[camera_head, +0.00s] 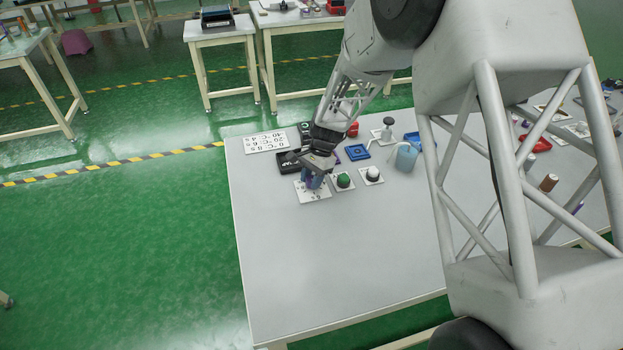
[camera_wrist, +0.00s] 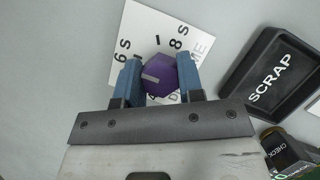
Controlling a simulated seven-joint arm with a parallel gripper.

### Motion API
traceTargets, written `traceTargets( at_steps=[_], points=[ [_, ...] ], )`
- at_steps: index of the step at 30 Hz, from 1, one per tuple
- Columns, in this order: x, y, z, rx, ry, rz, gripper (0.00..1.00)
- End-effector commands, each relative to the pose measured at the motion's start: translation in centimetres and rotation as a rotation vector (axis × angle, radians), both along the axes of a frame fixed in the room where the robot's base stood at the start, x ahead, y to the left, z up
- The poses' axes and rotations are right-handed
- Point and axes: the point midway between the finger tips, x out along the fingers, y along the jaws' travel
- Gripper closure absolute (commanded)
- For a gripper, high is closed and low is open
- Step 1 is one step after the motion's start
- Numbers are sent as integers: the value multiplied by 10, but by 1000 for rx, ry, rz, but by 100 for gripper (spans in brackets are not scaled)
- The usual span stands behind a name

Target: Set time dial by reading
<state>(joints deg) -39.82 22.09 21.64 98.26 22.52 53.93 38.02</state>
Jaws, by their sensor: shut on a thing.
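The time dial is a purple knob (camera_wrist: 158,76) on a white plate (camera_wrist: 128,42) marked "6s", "8s" and part of "TIME" in the wrist view. A light pointer line shows on the knob. My gripper (camera_wrist: 160,80) is shut on the knob, with one blue finger on each side. In the head view my gripper (camera_head: 314,179) is down at the dial plate (camera_head: 313,196), near the table's left side, and mostly hides the knob. A white card (camera_head: 266,143) with printed temperature and seconds lines lies behind it.
A black SCRAP tray (camera_wrist: 268,82) lies beside the dial plate. A green button (camera_head: 344,181) and a white button (camera_head: 372,174) stand to the right on white plates. A blue tray (camera_head: 357,152) and a light-blue jug (camera_head: 406,158) are farther right. The table front is clear.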

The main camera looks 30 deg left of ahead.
Motion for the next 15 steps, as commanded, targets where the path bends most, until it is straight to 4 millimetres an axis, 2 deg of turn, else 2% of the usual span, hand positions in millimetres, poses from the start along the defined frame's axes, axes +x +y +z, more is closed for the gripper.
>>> traceTargets(
  at_steps=[14,15],
  points=[
    [0,0,0,0,-1,-17,89],
    [0,0,0,0,-1,-17,59]
  ],
)
